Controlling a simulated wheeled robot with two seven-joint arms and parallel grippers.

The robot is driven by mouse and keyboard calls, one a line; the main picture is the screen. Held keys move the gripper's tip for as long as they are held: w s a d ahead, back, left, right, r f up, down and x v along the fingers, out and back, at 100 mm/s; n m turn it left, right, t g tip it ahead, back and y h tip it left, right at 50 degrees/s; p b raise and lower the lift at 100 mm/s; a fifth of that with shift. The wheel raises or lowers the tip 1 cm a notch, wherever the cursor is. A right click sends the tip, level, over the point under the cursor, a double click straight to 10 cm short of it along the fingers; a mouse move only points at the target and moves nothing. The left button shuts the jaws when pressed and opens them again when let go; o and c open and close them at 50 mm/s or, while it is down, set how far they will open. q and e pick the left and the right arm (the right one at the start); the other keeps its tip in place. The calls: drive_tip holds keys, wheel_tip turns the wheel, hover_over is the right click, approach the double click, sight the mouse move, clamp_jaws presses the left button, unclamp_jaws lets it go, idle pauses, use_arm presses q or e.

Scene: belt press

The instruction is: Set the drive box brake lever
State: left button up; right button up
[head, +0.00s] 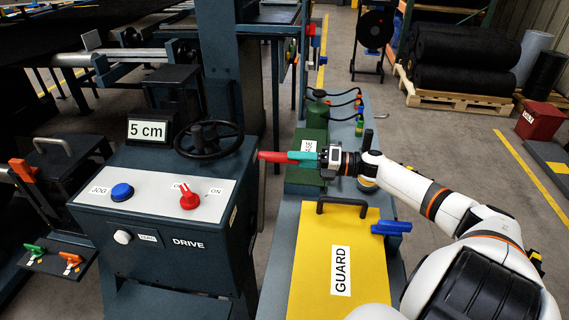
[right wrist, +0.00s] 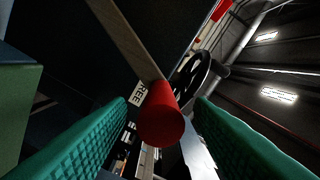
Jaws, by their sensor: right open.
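The drive box (head: 175,240) stands at the left in the head view. Its red brake lever (head: 270,156) sticks out from the right side, roughly level, toward my right gripper (head: 297,157). In the right wrist view the lever's round red end (right wrist: 161,122) lies between the two teal fingertips, with a gap on each side. The right gripper is open and does not visibly touch it. A white label (right wrist: 153,97) reading "REE", partly covered, shows behind the lever. My left gripper is not in view.
A black handwheel (head: 208,138) and a red knob (head: 189,198) sit on top of the drive box. A yellow guard plate (head: 312,270) with a black handle lies below my right arm. A green unit (head: 305,178) stands under the right gripper.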

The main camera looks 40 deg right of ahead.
sight(266, 157)
drive_tip(key=shift+b+x, duration=0.35)
drive_tip(key=shift+x, duration=1.65)
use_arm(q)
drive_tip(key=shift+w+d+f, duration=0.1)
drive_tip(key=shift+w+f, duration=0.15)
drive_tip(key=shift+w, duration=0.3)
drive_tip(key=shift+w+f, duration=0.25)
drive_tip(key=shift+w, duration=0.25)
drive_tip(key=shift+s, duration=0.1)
use_arm(e)
drive_tip(key=shift+c, duration=0.8)
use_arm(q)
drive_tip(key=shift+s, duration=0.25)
use_arm(e)
clamp_jaws()
